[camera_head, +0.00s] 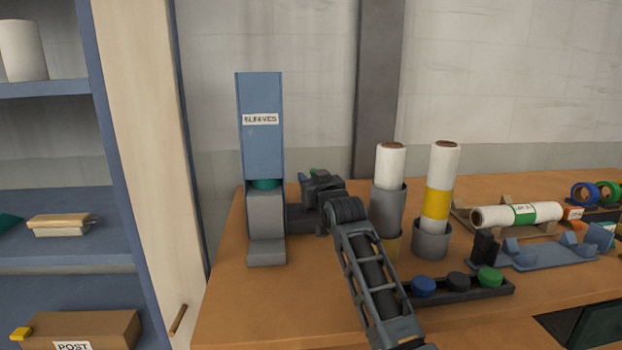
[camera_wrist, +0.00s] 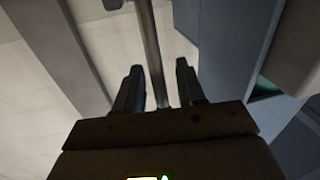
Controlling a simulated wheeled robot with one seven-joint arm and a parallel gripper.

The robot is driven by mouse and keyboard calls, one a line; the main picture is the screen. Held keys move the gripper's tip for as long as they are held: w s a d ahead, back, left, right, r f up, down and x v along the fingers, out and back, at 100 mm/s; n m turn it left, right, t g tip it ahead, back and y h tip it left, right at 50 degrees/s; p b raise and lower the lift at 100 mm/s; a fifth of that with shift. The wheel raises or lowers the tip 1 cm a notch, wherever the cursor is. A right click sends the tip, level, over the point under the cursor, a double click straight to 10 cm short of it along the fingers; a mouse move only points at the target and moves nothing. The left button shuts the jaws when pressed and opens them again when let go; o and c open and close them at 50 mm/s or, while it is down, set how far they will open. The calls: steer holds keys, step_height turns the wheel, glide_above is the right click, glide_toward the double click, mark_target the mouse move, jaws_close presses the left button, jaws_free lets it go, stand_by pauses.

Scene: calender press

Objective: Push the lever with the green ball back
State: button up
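The green ball (camera_head: 316,171) shows only as a small green patch just behind and above my gripper (camera_head: 318,188), which hides most of the lever. In the wrist view, a grey metal rod (camera_wrist: 150,45), which looks like the lever's shaft, runs down between the two fingers of my gripper (camera_wrist: 160,68). The fingers stand apart with gaps on both sides of the rod, so the gripper looks open. I cannot tell whether the rod touches either finger.
A blue-grey sleeve dispenser (camera_head: 260,145) stands just left of my gripper. Upright rolls in grey holders (camera_head: 387,205) stand close on the right. A black tray with coloured caps (camera_head: 457,291) lies at the front of the wooden bench (camera_head: 235,315). Blue shelves (camera_head: 60,225) are far left.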

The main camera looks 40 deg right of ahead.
steer(key=shift+w+d, duration=0.1)
steer(key=shift+w, duration=0.2)
steer(key=shift+c, duration=0.4)
jaws_close()
